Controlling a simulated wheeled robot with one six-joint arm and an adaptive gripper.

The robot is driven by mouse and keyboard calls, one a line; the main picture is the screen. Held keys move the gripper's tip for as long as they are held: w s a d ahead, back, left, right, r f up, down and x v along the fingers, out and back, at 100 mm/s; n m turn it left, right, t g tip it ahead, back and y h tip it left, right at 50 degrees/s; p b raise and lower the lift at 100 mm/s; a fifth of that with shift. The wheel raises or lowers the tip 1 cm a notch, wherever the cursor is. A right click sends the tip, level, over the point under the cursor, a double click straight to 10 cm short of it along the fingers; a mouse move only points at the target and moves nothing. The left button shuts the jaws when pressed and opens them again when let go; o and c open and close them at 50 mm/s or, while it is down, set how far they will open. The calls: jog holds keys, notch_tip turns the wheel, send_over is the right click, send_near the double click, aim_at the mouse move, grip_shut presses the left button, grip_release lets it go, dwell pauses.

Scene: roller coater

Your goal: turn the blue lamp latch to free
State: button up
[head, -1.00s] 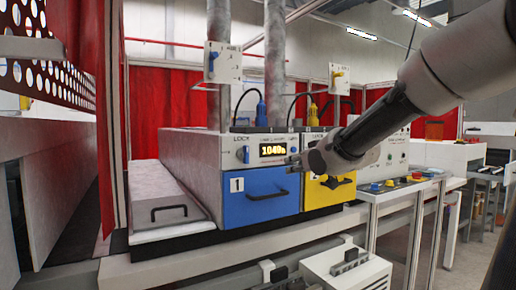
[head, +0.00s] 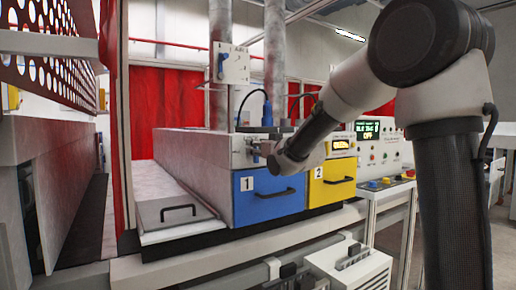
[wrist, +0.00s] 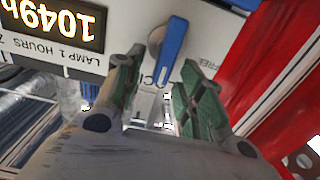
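The blue lamp latch (wrist: 173,52) is a blue bar on a round silver pivot on a light panel. In the wrist view it stands slightly tilted, with the word FREE to its right and a partly hidden word by its lower end. My gripper (wrist: 163,65) is open, with its green-padded fingers on either side of the latch's lower part. I cannot tell whether a finger touches the bar. In the head view my gripper (head: 258,150) is at the panel above the blue drawer (head: 258,206) marked 1, and hides the latch.
A lit hours display (wrist: 52,20) is beside the latch. The yellow drawer (head: 332,190) marked 2 is to the right of the blue one. Another blue lever is on a raised plate (head: 232,65) above. A control console (head: 385,185) stands at the right.

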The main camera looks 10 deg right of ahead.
grip_shut()
jog(key=shift+n, duration=0.3)
jog(key=a+f+n, duration=0.1)
jog(key=n, duration=0.4)
jog(key=f+n, duration=0.1)
jog(key=n, duration=0.5)
jog(key=s+a+f+n, duration=0.1)
jog(key=n, duration=0.5)
jog(key=shift+a, duration=0.3)
jog(key=shift+n, duration=0.3)
